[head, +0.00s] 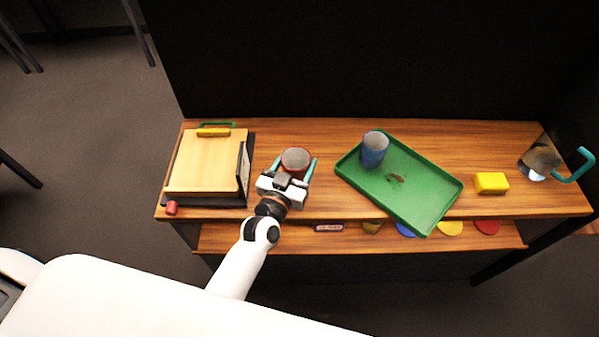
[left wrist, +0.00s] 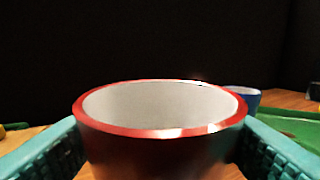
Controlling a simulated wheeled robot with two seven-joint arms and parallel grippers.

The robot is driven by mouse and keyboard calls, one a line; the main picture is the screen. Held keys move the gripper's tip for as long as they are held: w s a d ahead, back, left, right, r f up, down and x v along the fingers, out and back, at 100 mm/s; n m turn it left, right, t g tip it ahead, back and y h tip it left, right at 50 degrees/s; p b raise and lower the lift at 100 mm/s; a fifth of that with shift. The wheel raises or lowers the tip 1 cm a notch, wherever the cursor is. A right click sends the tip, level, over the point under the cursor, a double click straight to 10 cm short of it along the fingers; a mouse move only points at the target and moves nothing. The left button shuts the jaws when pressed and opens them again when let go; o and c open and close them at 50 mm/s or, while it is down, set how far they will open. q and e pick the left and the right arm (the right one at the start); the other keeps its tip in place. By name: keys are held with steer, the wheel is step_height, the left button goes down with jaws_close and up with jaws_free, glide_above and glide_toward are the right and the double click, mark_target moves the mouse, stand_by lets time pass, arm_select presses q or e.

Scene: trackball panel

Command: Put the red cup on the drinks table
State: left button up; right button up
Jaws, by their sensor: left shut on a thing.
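The red cup (head: 296,160) has a pale inside and is at the wooden table (head: 325,133), between the wooden box and the green tray. My left gripper (head: 297,168) is shut on the red cup, with a teal finger on each side of it. In the left wrist view the red cup (left wrist: 160,150) stands upright, rim up, between the fingers. I cannot tell whether its base touches the tabletop. My right gripper is not in view.
A green tray (head: 432,205) with a blue cup (head: 374,149) and a brown stain lies right of the gripper. A yellow block (head: 491,183) and a clear jug with a teal handle (head: 540,160) stand farther right. A wooden box (head: 207,168) is at left. Coloured discs lie on the lower shelf (head: 270,238).

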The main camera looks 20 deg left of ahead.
arm_select(q)
step_height(320, 180, down, 3)
steer(key=shift+f, duration=0.6)
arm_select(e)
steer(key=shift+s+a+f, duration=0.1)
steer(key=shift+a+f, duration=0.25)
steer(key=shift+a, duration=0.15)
arm_select(q)
steer(key=shift+b, duration=0.3)
steer(key=o, duration=0.6)
steer(key=shift+f, duration=0.15)
steer(key=o, duration=0.4)
steer(key=shift+o, duration=0.2)
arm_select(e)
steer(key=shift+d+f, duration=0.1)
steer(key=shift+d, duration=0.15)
